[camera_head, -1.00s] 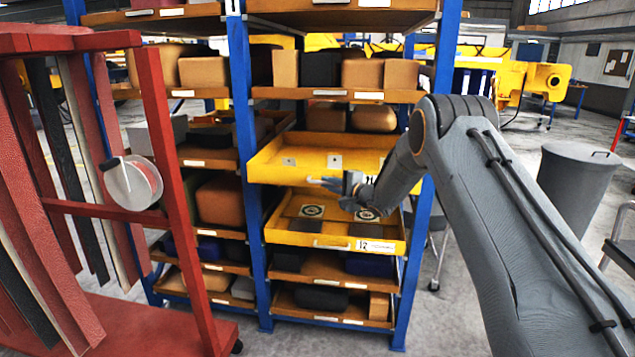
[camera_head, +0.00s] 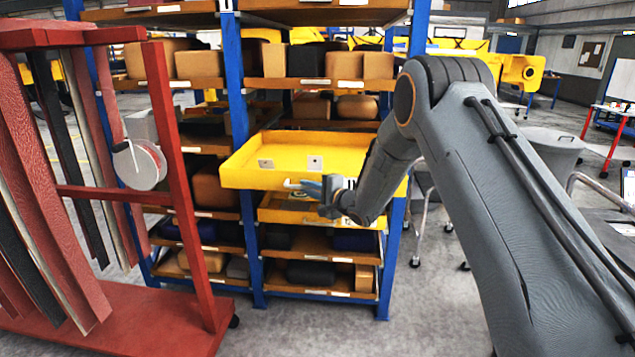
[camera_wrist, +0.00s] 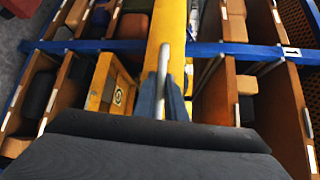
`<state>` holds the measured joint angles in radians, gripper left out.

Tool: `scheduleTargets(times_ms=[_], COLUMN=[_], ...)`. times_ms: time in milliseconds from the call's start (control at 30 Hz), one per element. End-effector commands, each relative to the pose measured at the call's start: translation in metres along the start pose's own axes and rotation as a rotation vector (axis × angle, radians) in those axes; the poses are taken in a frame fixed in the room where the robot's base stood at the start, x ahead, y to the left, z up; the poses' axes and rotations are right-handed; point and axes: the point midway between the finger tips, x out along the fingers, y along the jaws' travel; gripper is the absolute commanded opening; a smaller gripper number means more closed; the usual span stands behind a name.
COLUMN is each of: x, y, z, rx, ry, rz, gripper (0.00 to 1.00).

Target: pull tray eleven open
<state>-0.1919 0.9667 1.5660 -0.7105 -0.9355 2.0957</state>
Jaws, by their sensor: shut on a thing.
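The upper yellow tray (camera_head: 250,178) juts far out of the blue-framed rack, with small pale plates on its floor. Its number is not readable now. Its bar handle (camera_head: 298,184) runs along the front, and the bar also shows in the wrist view (camera_wrist: 163,62). My gripper (camera_head: 326,189) is shut on this handle at the tray front. In the wrist view my fingers (camera_wrist: 163,100) stand on either side of the bar. A lower yellow tray (camera_head: 272,214) sits just below, partly hidden by the upper one; a round mark on it shows in the wrist view (camera_wrist: 118,96).
A red rack (camera_head: 185,200) with hanging strips and a white reel (camera_head: 140,163) stands close on the left. Other rack shelves hold brown and dark blocks. A grey bin (camera_head: 550,150) stands at right, partly behind my arm. Bare floor lies before the rack.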

Motion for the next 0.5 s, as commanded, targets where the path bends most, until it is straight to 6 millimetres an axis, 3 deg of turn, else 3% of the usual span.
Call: scheduleTargets(times_ms=[500], x=[-0.001], y=[0.003], z=[0.012], rx=[0.002], ry=[-0.007], rz=[0.003], gripper=[0.0])
